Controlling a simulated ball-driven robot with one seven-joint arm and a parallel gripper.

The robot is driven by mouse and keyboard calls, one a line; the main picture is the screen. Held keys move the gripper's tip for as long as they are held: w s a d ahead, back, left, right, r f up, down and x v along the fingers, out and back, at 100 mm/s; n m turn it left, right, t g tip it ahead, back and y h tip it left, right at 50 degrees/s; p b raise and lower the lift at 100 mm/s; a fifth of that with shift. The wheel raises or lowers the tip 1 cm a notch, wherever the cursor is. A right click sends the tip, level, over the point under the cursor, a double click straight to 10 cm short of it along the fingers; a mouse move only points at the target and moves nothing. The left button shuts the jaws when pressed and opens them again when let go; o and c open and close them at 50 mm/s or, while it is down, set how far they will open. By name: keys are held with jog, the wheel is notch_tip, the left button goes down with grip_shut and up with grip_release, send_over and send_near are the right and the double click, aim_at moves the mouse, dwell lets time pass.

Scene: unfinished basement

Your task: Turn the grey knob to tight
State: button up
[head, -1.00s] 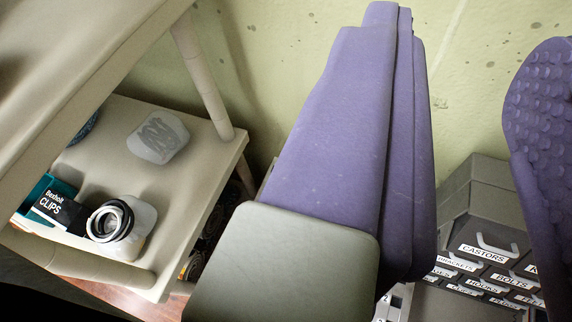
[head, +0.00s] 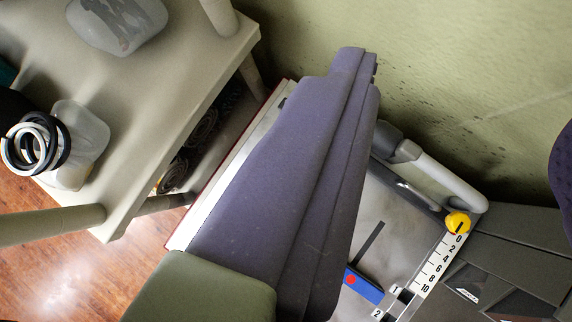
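My gripper (head: 462,98) shows as a large purple finger (head: 290,180) across the middle of the head view and a sliver of a second purple finger (head: 564,175) at the right edge. The fingers are wide apart, with nothing between them that I can see held. I cannot pick out the grey knob for certain. A dark grey rounded part (head: 402,150) sits at the end of a pale grey bar, right of the purple finger, apart from it as far as I can tell. No "tight" mark is readable. The purple finger hides part of the metal plate (head: 395,225).
A yellow knob-like part (head: 457,223) stands above a white scale (head: 437,265) numbered 0 to 10. A blue block with a red dot (head: 362,287) lies beside it. A beige shelf (head: 150,130) at left holds black and white rings (head: 35,145). A green wall (head: 440,60) is behind.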

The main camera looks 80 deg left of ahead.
jog(key=w+a+f+n+g+p, duration=0.1)
jog(key=a+f+g, duration=0.1)
jog(key=f, duration=0.8)
jog(key=w+a+f+n+g+y+p, duration=0.1)
jog(key=a+f, duration=0.3)
jog(key=f, duration=0.7)
jog(key=w+a+f+n+g+p, duration=0.1)
jog(key=w+a+f+n+g, duration=0.1)
jog(key=f, duration=0.8)
jog(key=shift+w+a+f+g+y, duration=0.3)
jog(key=shift+w+a+g, duration=0.3)
jog(key=shift+w+g, duration=0.15)
jog(key=c, duration=1)
